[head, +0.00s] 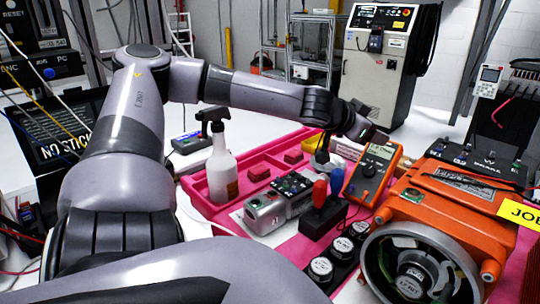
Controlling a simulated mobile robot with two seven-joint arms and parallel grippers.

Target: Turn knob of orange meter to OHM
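The orange meter (387,178) stands tilted back at the right end of the pink tray, with its grey display near the top. Its round dark knob (369,169) is on the front face below the display. The knob's setting and the OHM label are too small to read. My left arm reaches over from the left. My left gripper (377,136) is at the meter's top edge, above the display and away from the knob. Its fingers are small and dark, so I cannot tell whether they are open or touching the meter. My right gripper is not in view.
The pink tray (203,203) holds a spray bottle (221,165), a silver device (266,212) and a black holder with red and blue handles (322,215). A large orange servo unit (440,205) stands close right of the meter. Several round black-and-white parts line the front.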

